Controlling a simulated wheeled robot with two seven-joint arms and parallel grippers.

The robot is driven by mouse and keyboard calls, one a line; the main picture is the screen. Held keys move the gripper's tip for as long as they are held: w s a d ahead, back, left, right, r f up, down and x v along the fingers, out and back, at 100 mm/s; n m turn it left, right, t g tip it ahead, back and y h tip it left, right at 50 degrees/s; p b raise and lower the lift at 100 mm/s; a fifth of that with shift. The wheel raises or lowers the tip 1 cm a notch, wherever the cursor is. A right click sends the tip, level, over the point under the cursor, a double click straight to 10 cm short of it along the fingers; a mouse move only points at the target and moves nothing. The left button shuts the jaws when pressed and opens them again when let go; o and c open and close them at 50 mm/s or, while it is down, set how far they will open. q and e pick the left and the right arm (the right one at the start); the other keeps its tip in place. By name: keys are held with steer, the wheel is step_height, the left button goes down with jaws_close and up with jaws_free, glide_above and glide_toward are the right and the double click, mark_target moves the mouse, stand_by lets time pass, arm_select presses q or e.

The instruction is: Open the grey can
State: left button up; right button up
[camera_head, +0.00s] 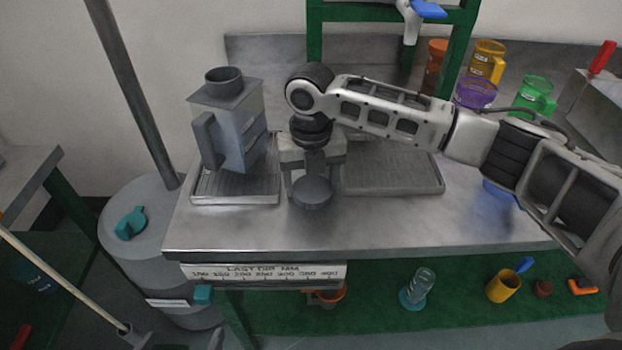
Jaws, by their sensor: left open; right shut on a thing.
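The grey can (232,130), a boxy jug with a side handle, stands upright on a ribbed metal tray (235,186) at the left of the bench. A short dark round piece (223,76) tops it; I cannot tell whether it is an open neck or a cap. My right gripper (315,166) points down just right of the can, apart from it. It is shut on a dark grey round disc-like piece (312,192), held low near the bench. The wrist hides part of the gripper. My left gripper is not in view.
A second ribbed tray (393,175) lies right of the gripper. Orange (435,65), yellow (487,60), purple (475,92) and green (534,94) jugs stand at the back right, behind my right arm. The bench front (400,230) is clear. A grey drum (150,220) stands left.

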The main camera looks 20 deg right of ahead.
mark_target(311, 185)
steer(key=shift+f, duration=0.1)
steer(key=o, duration=0.8)
step_height(311, 185, up, 12)
steer(key=shift+r+p, duration=0.15)
steer(key=shift+p, duration=0.15)
